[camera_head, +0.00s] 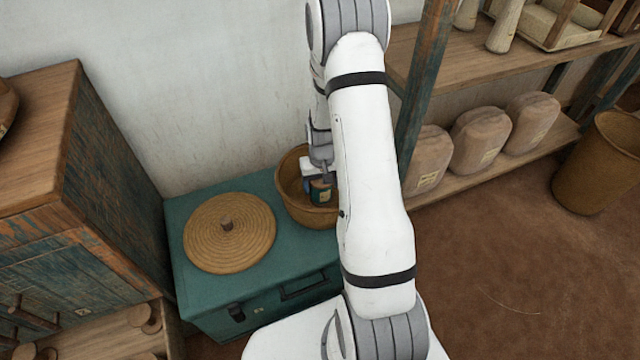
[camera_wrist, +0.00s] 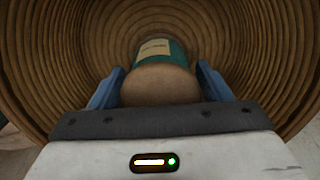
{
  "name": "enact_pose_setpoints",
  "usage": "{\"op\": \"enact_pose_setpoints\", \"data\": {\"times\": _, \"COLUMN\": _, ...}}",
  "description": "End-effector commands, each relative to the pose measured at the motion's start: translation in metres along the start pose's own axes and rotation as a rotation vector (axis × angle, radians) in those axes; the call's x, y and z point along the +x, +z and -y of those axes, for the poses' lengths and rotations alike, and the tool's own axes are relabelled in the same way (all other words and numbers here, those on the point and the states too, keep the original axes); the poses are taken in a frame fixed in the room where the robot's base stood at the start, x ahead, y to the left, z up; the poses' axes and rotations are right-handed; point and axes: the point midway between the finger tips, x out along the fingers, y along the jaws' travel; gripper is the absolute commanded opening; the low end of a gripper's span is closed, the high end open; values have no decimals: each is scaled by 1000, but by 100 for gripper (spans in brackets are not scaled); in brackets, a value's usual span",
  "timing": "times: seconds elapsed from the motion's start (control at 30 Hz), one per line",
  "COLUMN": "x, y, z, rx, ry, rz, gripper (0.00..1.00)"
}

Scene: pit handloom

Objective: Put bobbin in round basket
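The round basket (camera_head: 290,205) is woven and tan. It stands on a teal chest, partly hidden by my arm. The bobbin (camera_head: 320,191) has teal thread and shows inside the basket's opening, below my gripper (camera_head: 318,178). In the wrist view, the bobbin (camera_wrist: 155,82) shows a pale wooden end, teal winding and a cream label. The blue fingers of my gripper (camera_wrist: 160,88) lie against both sides of its wooden end. The basket's coiled wall (camera_wrist: 60,60) surrounds it. I cannot tell whether the bobbin touches the basket floor.
A round woven lid (camera_head: 230,245) with a knob lies on the teal chest (camera_head: 265,285), left of the basket. A worn wooden cabinet (camera_head: 60,180) stands at left. Shelves with wrapped bundles (camera_head: 480,140) stand at right, beside a tall basket (camera_head: 595,170).

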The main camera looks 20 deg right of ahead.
Motion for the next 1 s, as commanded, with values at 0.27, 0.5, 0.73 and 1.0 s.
{"op": "enact_pose_setpoints", "data": {"times": 0.27, "x": 0, "y": 0, "z": 0, "rx": 1, "ry": 0, "rz": 0, "gripper": 86}}
{"op": "enact_pose_setpoints", "data": {"times": 0.5, "x": -8, "y": 0, "z": -1, "rx": 1, "ry": 0, "rz": -2, "gripper": 86}}
{"op": "enact_pose_setpoints", "data": {"times": 0.73, "x": -52, "y": -1, "z": -1, "rx": 2, "ry": 0, "rz": -5, "gripper": 86}}
{"op": "enact_pose_setpoints", "data": {"times": 1.0, "x": -105, "y": -1, "z": -1, "rx": 2, "ry": 0, "rz": -3, "gripper": 86}}
